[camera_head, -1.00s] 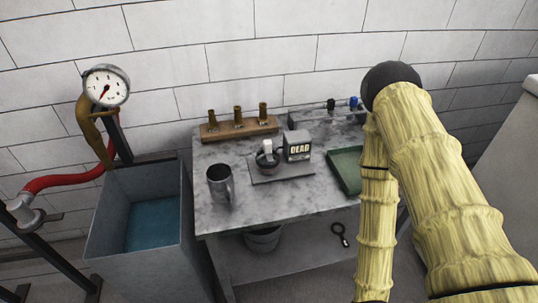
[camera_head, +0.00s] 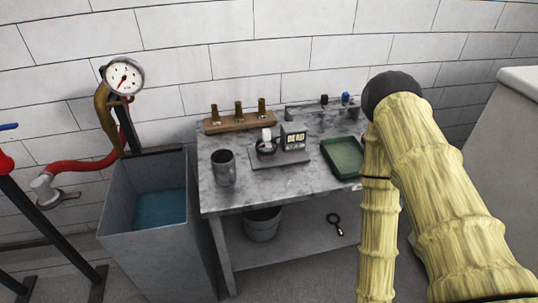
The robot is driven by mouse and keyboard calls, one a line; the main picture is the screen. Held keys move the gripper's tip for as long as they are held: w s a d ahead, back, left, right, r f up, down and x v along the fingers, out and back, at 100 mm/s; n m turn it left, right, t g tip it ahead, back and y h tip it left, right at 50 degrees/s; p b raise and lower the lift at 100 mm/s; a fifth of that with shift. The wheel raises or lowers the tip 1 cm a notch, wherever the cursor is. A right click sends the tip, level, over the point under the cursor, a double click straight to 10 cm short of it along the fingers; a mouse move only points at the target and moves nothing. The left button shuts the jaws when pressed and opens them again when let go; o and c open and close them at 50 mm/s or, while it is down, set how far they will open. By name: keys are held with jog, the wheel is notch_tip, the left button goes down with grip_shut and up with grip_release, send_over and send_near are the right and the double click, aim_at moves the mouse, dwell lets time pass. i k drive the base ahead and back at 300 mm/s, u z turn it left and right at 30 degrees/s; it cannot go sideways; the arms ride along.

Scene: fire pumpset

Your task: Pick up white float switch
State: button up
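A small white piece (camera_head: 267,136), which looks like the float switch, stands upright in a dark round holder on a grey plate (camera_head: 280,158). The plate lies on the grey marbled table (camera_head: 265,190). A grey box marked "DEAD" (camera_head: 294,137) stands right beside it. My gripper is not in view.
A metal mug (camera_head: 223,168) stands at the table's front left. A wooden block with brass fittings (camera_head: 240,122) is at the back, a green tray (camera_head: 343,158) at the right. A water tank (camera_head: 150,240) stands left. A bucket (camera_head: 262,225) and a dark ring-ended tool (camera_head: 335,224) are below.

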aim_at(266, 133)
jog(key=u, duration=0.05)
jog(key=k, duration=0.1)
jog(key=u, duration=1.9)
jog(key=i, duration=1.15)
jog(key=z, duration=2)
